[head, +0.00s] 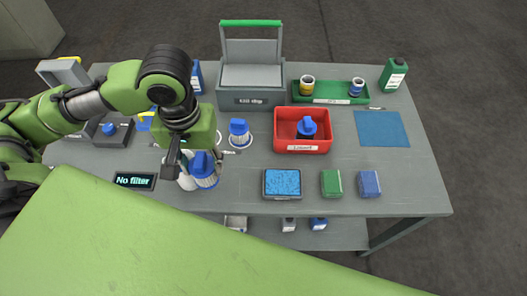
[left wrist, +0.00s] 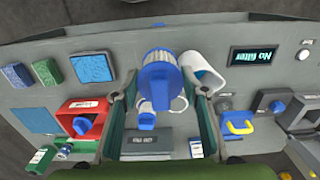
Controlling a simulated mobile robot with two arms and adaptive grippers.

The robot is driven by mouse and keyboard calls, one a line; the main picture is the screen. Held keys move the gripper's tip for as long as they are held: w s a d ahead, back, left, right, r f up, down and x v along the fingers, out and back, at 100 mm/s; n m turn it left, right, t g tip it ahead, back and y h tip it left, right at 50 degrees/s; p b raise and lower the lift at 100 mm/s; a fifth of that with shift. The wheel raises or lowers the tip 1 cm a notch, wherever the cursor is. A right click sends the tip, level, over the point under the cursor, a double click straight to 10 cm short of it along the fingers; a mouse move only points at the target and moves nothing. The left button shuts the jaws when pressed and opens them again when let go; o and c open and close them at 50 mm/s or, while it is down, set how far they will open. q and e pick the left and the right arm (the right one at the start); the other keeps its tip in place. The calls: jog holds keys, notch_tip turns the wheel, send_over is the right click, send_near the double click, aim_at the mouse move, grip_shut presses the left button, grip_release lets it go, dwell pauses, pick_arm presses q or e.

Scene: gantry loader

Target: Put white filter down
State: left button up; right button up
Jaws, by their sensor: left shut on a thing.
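My left gripper (head: 190,170) is shut on a white filter with a blue cap (head: 206,181), over the front left part of the table. In the left wrist view the white filter (left wrist: 160,82) sits between the two fingers (left wrist: 162,98), its blue cap toward the camera. I cannot tell whether its base touches the table. A second blue-capped filter (head: 239,136) stands behind it, in a white ring mark. A red tray (head: 302,145) to the right holds another blue-capped piece (head: 306,127). My right gripper is not in view.
A white cylinder (left wrist: 204,72) stands close beside the held filter. The "No filter" display (head: 135,181) is to the left. A grey box (head: 251,96) and green tray (head: 330,96) are behind. A blue sponge tray (head: 282,185) and blue mat (head: 382,129) are right.

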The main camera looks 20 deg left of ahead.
pick_arm(q)
jog(key=w+d+f, duration=0.1)
jog(key=w+f, duration=0.3)
jog(key=w+d+f, duration=0.2)
jog(key=w+f, duration=0.2)
jog(key=w+d+f, duration=0.2)
jog(key=w+f, duration=0.2)
jog(key=shift+d+f, duration=0.1)
jog(key=shift+f, duration=0.3)
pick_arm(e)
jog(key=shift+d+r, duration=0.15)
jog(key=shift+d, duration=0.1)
pick_arm(q)
jog(key=o, duration=1.2)
jog(key=shift+c, duration=0.2)
